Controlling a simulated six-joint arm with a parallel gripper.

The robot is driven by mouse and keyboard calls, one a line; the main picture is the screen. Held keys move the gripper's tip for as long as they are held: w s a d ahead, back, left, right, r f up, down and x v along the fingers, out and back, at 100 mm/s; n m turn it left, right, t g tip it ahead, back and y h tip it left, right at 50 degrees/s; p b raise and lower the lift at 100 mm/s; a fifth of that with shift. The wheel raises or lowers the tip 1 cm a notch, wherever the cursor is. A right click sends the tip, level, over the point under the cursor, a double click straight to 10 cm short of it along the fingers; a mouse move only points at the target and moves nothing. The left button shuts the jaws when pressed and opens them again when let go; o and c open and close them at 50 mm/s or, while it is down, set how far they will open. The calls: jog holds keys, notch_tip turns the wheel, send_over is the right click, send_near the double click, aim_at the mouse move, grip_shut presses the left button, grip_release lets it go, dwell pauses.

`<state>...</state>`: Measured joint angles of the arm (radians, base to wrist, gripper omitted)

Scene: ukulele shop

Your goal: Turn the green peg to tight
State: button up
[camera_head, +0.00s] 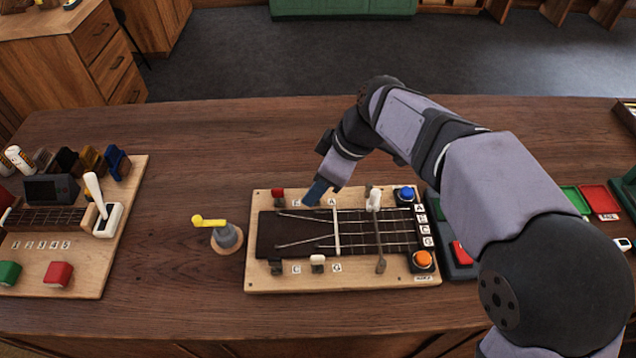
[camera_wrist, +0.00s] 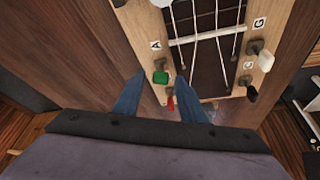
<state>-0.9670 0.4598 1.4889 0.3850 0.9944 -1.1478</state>
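The green peg (camera_wrist: 160,77) shows in the wrist view, on the edge of the wooden tuning board (camera_head: 345,286) by the label A. In the head view my gripper hides it. My gripper (camera_head: 316,192) is over the far edge of the board, pointing down. In the wrist view its two blue fingers (camera_wrist: 162,76) are apart, and the green peg appears between their tips. I cannot tell whether either finger touches it. The red peg (camera_head: 277,193) is left of the gripper; it also shows in the wrist view (camera_wrist: 170,103), close to the green one.
A white peg (camera_head: 317,260) and a black peg (camera_head: 276,267) are on the near edge. A white lever (camera_head: 374,199), blue button (camera_head: 405,194) and orange button (camera_head: 422,259) are at the right. A yellow-handled crank (camera_head: 208,221) stands left of the board. Bare bench lies in front.

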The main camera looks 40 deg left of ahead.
dwell(0.3)
jog(key=b+v, duration=0.1)
jog(key=v, duration=0.6)
jog(key=shift+r, duration=0.2)
dwell(0.3)
